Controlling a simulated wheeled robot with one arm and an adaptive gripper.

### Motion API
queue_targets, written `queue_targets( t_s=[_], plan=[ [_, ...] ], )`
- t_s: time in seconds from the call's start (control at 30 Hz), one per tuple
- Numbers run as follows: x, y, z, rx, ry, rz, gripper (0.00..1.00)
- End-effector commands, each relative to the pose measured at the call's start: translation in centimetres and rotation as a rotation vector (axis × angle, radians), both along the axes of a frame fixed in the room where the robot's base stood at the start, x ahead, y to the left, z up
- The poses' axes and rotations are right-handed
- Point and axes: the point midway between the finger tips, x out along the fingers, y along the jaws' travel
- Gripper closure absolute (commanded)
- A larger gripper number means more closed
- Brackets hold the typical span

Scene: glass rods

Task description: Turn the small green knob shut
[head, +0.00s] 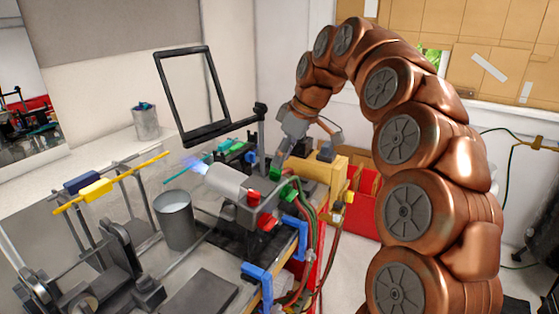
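A torch with a pale metal barrel (226,181) lies over the bench's front right edge, with a blue flame (198,168) at its left end. Two green knobs show at its right end: one at the back (275,173) and one nearer the hoses (289,191). I cannot tell for sure which is the small one. My gripper (281,160) points down at the back green knob, its fingers at or just above it. Whether the fingers touch the knob, and how far they are apart, is too small to tell.
Red knobs (266,222) sit beside the green ones. Green and red hoses (308,228) hang off the bench edge, by blue clamps (257,276). A black-framed shield (166,92) stands behind the torch. A metal cup (174,220) stands left of it. A yellow block (322,172) is at right.

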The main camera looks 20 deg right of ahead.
Motion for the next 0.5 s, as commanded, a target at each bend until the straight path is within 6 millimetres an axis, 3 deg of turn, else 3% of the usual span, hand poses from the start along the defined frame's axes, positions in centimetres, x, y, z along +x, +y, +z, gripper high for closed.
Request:
queue_targets(
  t_s=[0.5],
  plan=[
    [0.6, 0.8, -2.5, 0.001, 0.002, 0.000, 0.64]
  ],
)
